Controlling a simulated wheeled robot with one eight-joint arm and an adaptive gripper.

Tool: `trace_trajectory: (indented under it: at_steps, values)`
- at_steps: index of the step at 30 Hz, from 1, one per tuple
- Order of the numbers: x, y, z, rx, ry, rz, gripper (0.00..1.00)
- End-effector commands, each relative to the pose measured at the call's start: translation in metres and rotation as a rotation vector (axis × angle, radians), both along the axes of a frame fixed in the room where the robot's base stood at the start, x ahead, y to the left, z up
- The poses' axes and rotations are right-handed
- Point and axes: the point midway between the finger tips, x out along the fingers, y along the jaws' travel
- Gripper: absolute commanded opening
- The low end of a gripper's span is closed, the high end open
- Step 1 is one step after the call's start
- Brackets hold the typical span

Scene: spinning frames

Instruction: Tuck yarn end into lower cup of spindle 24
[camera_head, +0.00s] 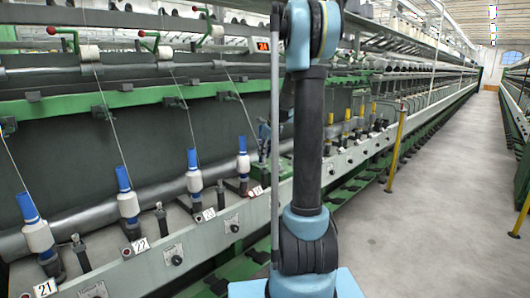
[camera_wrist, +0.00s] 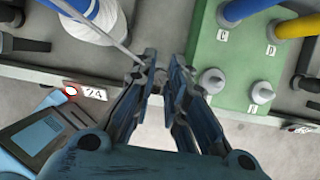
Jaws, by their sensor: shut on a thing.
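The spindle 24 bobbin (camera_head: 243,163) stands upright with white yarn and a blue top in the head view. In the wrist view its white yarn package (camera_wrist: 98,22) is at the upper left, above the number 24 label (camera_wrist: 91,91). Its lower cup cannot be made out under the package. My gripper (camera_wrist: 158,76) is in front of the rail, to the right of the package and apart from it. My arm hides much of the gripper in the head view.
A green block (camera_wrist: 238,65) marked with letters, with grey knobs and blue and yellow bobbins, stands close on the right in the wrist view. Other spindles, such as spindle 22 (camera_head: 128,205), line the rail. The aisle floor (camera_head: 440,170) is clear.

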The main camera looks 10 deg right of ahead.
Motion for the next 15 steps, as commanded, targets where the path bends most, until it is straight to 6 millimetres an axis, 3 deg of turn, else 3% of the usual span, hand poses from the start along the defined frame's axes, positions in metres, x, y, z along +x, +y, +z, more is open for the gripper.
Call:
trace_trajectory:
  at_steps: [15]
  values:
    - [0.0, 0.0, -0.025, 0.0, 0.0, 0.0, 0.04]
